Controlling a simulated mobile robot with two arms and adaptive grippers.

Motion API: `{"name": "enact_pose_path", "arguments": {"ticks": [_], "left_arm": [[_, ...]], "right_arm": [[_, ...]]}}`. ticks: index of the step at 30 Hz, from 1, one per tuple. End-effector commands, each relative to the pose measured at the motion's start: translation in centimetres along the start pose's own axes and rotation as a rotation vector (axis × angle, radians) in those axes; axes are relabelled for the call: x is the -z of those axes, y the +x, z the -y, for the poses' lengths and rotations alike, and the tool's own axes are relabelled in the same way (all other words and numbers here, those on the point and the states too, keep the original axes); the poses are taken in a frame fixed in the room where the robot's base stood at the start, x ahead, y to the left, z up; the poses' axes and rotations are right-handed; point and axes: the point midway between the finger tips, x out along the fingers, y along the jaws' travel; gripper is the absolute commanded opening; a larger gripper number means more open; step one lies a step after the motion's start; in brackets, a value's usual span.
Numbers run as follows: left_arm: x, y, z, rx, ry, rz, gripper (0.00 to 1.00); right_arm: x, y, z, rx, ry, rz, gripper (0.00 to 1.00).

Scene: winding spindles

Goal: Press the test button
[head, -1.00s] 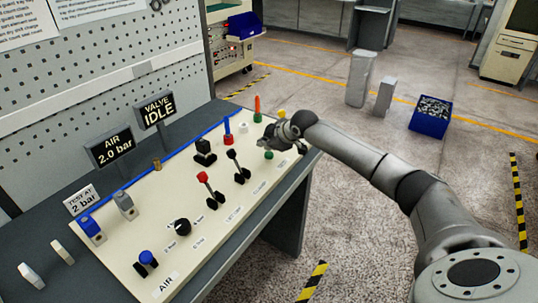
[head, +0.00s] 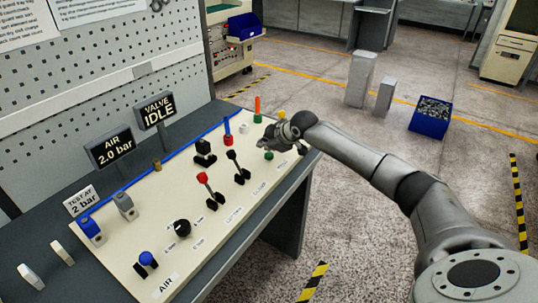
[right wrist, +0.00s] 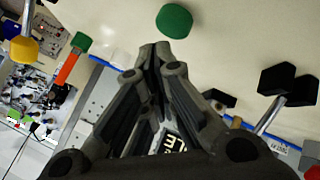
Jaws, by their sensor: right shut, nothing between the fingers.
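A green button (head: 268,155) sits on the cream panel (head: 228,210) near its far right end. It also shows in the right wrist view (right wrist: 174,21), just beyond my fingertips, with a gap in the picture between them. I cannot read a test label beside it. My right gripper (head: 265,143) is shut and empty, over the far end of the panel close to the green button. It also shows in the right wrist view (right wrist: 155,48). My left gripper is out of view.
A black-knobbed lever (head: 235,160), a red-knobbed lever (head: 203,180), a white button (head: 244,128) and an orange post (head: 257,104) stand around the panel. A yellow knob (head: 281,114) is behind my gripper. Signs read VALVE IDLE (head: 156,110) and AIR 2.0 bar (head: 111,148).

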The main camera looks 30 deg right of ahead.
Motion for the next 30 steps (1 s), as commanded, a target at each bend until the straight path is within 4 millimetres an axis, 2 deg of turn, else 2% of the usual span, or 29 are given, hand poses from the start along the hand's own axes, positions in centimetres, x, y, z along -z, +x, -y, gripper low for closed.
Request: {"name": "enact_pose_path", "arguments": {"ticks": [30], "left_arm": [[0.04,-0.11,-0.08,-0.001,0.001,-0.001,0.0]], "right_arm": [[-0.6,0.8,0.61,0.0,0.0,0.0,0.0]]}}
